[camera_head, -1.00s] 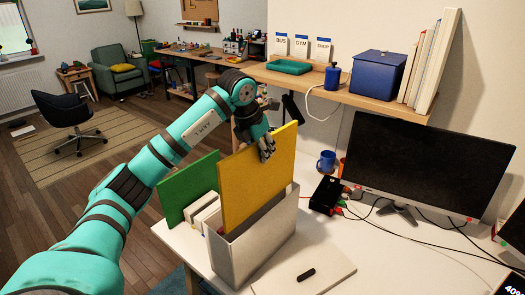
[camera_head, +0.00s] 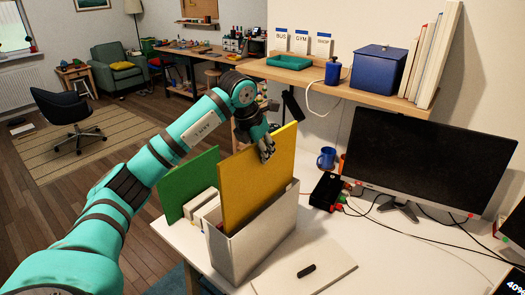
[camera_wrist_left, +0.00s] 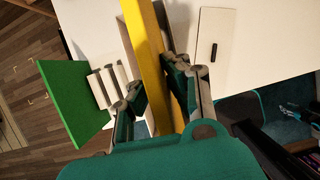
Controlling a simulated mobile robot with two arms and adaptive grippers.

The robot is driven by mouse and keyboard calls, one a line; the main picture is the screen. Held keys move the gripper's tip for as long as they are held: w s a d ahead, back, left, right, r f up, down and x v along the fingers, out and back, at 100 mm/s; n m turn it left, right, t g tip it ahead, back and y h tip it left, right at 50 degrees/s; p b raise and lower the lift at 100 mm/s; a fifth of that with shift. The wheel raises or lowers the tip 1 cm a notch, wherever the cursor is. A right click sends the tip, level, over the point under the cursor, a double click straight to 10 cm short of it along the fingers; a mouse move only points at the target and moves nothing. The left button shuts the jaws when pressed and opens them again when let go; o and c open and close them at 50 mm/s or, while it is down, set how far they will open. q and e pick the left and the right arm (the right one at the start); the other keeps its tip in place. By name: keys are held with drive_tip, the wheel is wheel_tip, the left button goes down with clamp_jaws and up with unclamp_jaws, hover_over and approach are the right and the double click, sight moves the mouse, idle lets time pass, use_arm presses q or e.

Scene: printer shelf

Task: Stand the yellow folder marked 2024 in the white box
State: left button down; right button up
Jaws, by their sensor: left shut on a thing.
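The yellow folder (camera_head: 255,180) is upright with its lower part inside the white box (camera_head: 262,242), which stands on the white desk. No 2024 mark shows on the side I see. My left gripper (camera_head: 266,150) is shut on the folder's top edge. In the left wrist view the gripper (camera_wrist_left: 164,105) has a finger on each side of the yellow folder (camera_wrist_left: 143,50). The box walls hide the folder's lower edge, so I cannot tell whether it touches the bottom. My right gripper is not in view.
A green folder (camera_head: 188,183) stands just left of the box, by some white blocks (camera_head: 204,207). A pale flat panel with a dark handle (camera_head: 306,271) lies in front. A monitor (camera_head: 428,165), black device (camera_head: 326,192) and blue mug (camera_head: 326,158) stand right. A shelf (camera_head: 320,88) runs above.

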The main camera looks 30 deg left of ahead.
use_arm(q)
drive_tip(key=shift+f+b, duration=0.75)
drive_tip(key=shift+f, duration=0.65)
